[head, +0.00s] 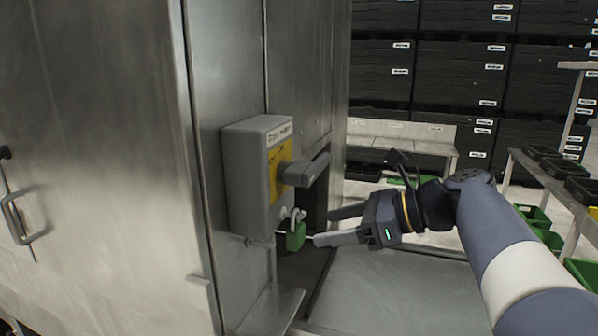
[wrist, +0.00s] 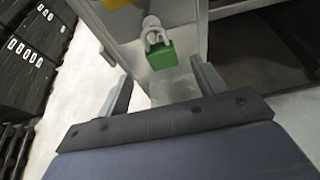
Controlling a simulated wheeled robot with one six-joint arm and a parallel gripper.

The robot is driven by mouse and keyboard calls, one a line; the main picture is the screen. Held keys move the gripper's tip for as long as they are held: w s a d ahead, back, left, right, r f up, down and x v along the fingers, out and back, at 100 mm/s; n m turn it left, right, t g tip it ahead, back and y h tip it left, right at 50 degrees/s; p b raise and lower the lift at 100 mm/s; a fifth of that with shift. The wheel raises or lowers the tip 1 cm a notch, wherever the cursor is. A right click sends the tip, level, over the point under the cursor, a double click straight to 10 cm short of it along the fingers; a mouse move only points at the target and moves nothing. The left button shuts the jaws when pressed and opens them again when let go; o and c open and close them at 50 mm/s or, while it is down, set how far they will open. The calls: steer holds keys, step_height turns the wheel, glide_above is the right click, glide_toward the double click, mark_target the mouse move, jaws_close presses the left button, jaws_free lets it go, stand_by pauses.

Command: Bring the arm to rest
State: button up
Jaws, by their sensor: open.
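My gripper (head: 322,226) is in the middle of the head view, reaching left toward a grey switch box on the steel washer. Its two fingers are apart with nothing held between them. A green padlock (head: 296,236) hangs from a light grey hasp (head: 292,215) under the box, close to the tip of the nearer finger. In the wrist view the green padlock (wrist: 161,55) sits beyond the fingers, in line with the gap. I cannot tell whether a finger touches it. The grey box (head: 245,180) has a yellow plate and a grey handle (head: 304,171) sticking out to the right.
The steel washer wall (head: 110,150) fills the left. A metal surface (head: 395,290) lies below my gripper. Stacked black crates (head: 460,75) stand at the back. A rack with black trays (head: 560,165) and green bins (head: 545,238) is at the right. Pale floor shows between.

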mark_target(302, 229)
steer(key=p+x, duration=0.1)
steer(key=x, duration=0.6)
steer(key=shift+a, duration=0.1)
steer(key=shift+w+b, duration=0.1)
steer(key=shift+b, duration=0.25)
steer(key=shift+d+r, duration=0.35)
steer(key=shift+r, duration=0.15)
steer(key=shift+s, duration=0.2)
